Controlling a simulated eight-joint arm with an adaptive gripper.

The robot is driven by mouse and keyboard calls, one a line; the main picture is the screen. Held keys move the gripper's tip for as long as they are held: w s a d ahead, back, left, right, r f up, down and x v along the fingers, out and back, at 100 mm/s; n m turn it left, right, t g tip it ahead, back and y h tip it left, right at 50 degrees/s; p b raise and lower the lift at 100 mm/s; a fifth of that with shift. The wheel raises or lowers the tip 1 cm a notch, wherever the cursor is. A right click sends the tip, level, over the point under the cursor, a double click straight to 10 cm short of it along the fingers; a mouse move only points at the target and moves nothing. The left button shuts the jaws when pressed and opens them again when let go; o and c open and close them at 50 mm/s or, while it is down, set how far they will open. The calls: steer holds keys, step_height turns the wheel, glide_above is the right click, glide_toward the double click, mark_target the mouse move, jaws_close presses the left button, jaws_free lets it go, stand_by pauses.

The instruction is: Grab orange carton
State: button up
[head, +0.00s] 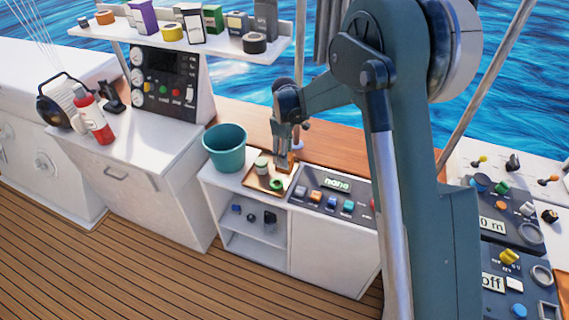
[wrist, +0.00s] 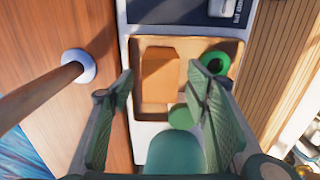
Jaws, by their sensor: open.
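The orange carton (wrist: 158,78) lies in a shallow tan tray (wrist: 205,44), at the tray's left side in the wrist view. In the head view my gripper mostly hides it. My gripper (wrist: 160,73) is open above the tray. Its two fingers appear on either side of the carton, with nothing held. In the head view the gripper (head: 283,160) points down over the back of the tray (head: 256,181). I cannot tell how far the fingertips are above the carton.
A green ring (wrist: 215,62) and a green round can (wrist: 180,116) share the tray, close to the right finger. A teal bucket (head: 225,150) stands left of the tray. A button panel (head: 330,195) is to its right. A pole (wrist: 40,95) rises from the wooden ledge behind.

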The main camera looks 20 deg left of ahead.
steer(key=shift+f+b, duration=0.4)
steer(key=shift+f, duration=1.65)
steer(key=shift+c, duration=0.7)
steer(key=c, duration=0.9)
